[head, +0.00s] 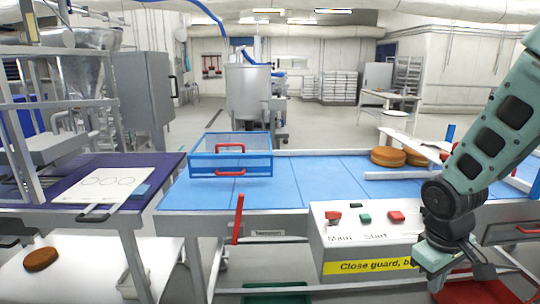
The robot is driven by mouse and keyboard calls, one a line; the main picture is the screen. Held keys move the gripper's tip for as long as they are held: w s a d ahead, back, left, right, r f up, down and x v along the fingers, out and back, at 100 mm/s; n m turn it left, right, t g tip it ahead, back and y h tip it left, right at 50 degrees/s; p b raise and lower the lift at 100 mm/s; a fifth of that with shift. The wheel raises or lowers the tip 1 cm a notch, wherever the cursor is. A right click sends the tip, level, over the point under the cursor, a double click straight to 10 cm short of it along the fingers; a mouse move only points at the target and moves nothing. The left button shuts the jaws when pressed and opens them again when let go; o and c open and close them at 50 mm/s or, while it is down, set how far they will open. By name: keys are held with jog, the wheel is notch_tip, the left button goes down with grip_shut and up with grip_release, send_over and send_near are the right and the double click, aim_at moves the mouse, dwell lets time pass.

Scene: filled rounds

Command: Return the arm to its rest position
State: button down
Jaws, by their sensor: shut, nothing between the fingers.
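My arm comes in from the right edge and bends down at the lower right. My gripper (440,277) is at its end, pointing down, shut and empty. It is in front of the right end of the control box (365,245), above a red tray (470,292) low at the bottom right. My arm hides part of the belt and table behind it. I cannot tell whether the gripper touches the box.
A blue mesh guard (230,165) with red handles stands on the blue conveyor (320,182). Brown rounds (388,156) lie at its right end by white rails. A red lever (238,218) rises at its front. Another round (41,259) lies on the lower left table.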

jog(key=s+a+r+n+y, duration=0.1)
jog(key=s+a+r+n, duration=0.1)
jog(key=s+a, duration=0.6)
jog(key=s+a+r+n+y, duration=0.1)
jog(key=s+a+r, duration=0.4)
jog(key=a, duration=0.8)
jog(key=s+n, duration=0.1)
jog(key=s, duration=0.2)
jog(key=shift+s+y, duration=0.2)
jog(key=shift+y, duration=0.1)
